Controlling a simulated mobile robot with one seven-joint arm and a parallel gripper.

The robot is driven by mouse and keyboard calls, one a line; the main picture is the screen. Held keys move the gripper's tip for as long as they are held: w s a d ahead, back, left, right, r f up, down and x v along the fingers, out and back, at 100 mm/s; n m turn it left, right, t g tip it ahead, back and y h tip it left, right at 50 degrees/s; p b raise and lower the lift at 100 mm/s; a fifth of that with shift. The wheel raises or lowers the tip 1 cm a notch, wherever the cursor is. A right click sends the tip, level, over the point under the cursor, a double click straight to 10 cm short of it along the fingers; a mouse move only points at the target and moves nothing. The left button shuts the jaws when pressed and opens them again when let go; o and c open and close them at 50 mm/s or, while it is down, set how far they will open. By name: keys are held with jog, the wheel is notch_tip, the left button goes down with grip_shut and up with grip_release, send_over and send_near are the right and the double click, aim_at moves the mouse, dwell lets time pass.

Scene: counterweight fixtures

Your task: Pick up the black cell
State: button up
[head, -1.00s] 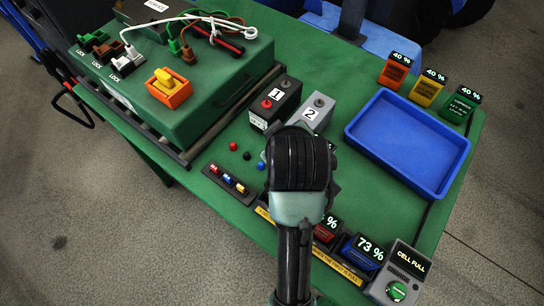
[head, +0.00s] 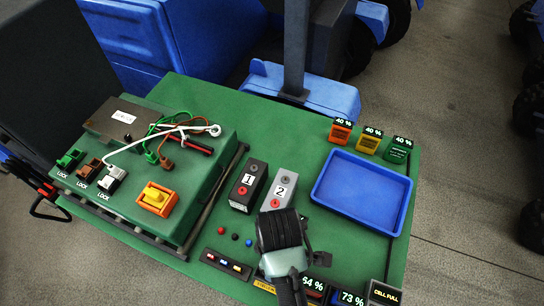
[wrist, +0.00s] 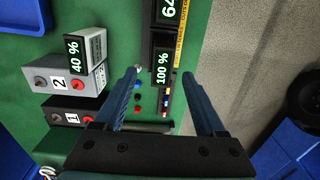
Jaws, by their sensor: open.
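A black block with a "100 %" display (wrist: 161,66) sits at the front row of the table, between my fingertips in the wrist view; it looks like the black cell. In the head view it is hidden behind my gripper. My gripper (wrist: 160,75) is open and empty, its two blue fingers reaching to either side of that block as seen from above. I cannot tell how high the fingertips are. A black box marked 1 (head: 249,186) with red and dark terminals stands further back, beside a grey box marked 2 (head: 279,188).
Blocks reading 64 % (head: 314,288) and 73 % (head: 351,298) sit right of the gripper. A blue tray (head: 362,228) lies at right, with orange, yellow and green blocks behind. A green fixture (head: 200,215) with cables fills the left. Small coloured balls lie near fuses (head: 228,264).

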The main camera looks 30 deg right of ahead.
notch_tip(320, 180, down, 5)
jog(key=shift+r, duration=0.1)
jog(key=shift+a+f+p, duration=0.15)
jog(key=shift+f+p, duration=0.1)
jog(key=shift+f, duration=1.1)
jog(key=shift+a+f+p, duration=0.15)
jog(key=shift+f+p, duration=0.1)
jog(key=shift+f, duration=1.05)
jog(key=shift+w, duration=0.1)
grip_shut()
jog(key=shift+r, duration=0.1)
